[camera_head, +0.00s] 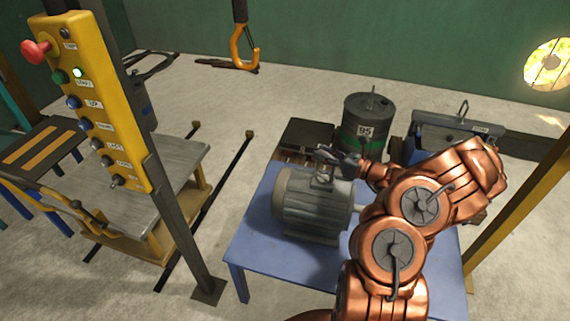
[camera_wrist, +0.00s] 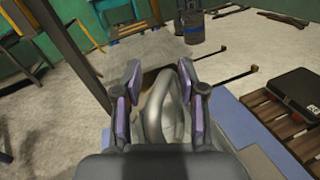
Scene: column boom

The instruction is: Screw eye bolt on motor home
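The grey finned motor (camera_head: 312,204) lies on a blue table (camera_head: 262,257) in the head view. My gripper (camera_head: 326,156) is just above the top of the motor, reaching in from the right. In the wrist view, a metal eye bolt ring (camera_wrist: 153,112) stands between the two purple-padded fingers of my gripper (camera_wrist: 161,85). The fingers are apart, on either side of the ring. The right finger is close to the ring, and a narrow gap shows at the left. The ring's lower end and the thread are hidden.
A yellow button panel (camera_head: 90,100) on a post stands at the left. An orange hook (camera_head: 243,50) hangs at the back. A grey-topped bench (camera_head: 150,185) is left of the table. A drum (camera_head: 368,118) and a dark case (camera_head: 307,133) on a pallet stand behind the motor.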

